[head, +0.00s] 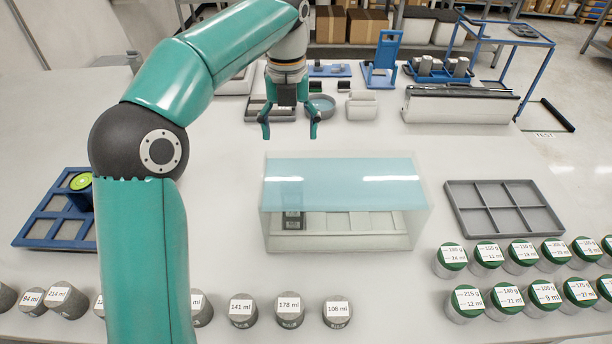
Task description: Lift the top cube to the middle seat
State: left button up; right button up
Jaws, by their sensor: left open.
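A clear case (418,235) with a blue-tinted top stands at the middle of the white table. Inside it, towards the left, is a dark grey stack (292,220) that looks like cubes one on another. The top cube (292,194) is seen through the tinted pane, so its edges are unclear. Pale seats (335,222) run in a row to the right of the stack, with nothing visible on them. My left gripper (289,132) is open and empty, pointing down behind the case and apart from it. My right gripper is not in view.
An empty grey compartment tray (504,208) lies right of the case. Labelled green-lidded jars (487,254) stand at the front right and grey weights (289,312) along the front. A blue rack (62,220) is at left. Trays and fixtures line the back.

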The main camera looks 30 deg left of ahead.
pick_arm(q)
jog(key=b, duration=0.1)
send_near(292, 184)
jog(key=f, duration=0.5)
jog(key=shift+w+a+f, duration=0.15)
jog(key=shift+w+a, duration=0.1)
jog(key=shift+s+f, duration=0.15)
jog(key=shift+f, duration=0.55)
jog(key=f, duration=0.4)
jog(key=shift+s+d+f+p, duration=0.15)
jog(key=shift+d+f+p, duration=0.05)
jog(key=shift+f+p, duration=0.2)
jog(key=c, duration=1.4)
jog(key=shift+r, duration=0.1)
jog(key=shift+c, duration=0.4)
jog(key=shift+r, duration=0.1)
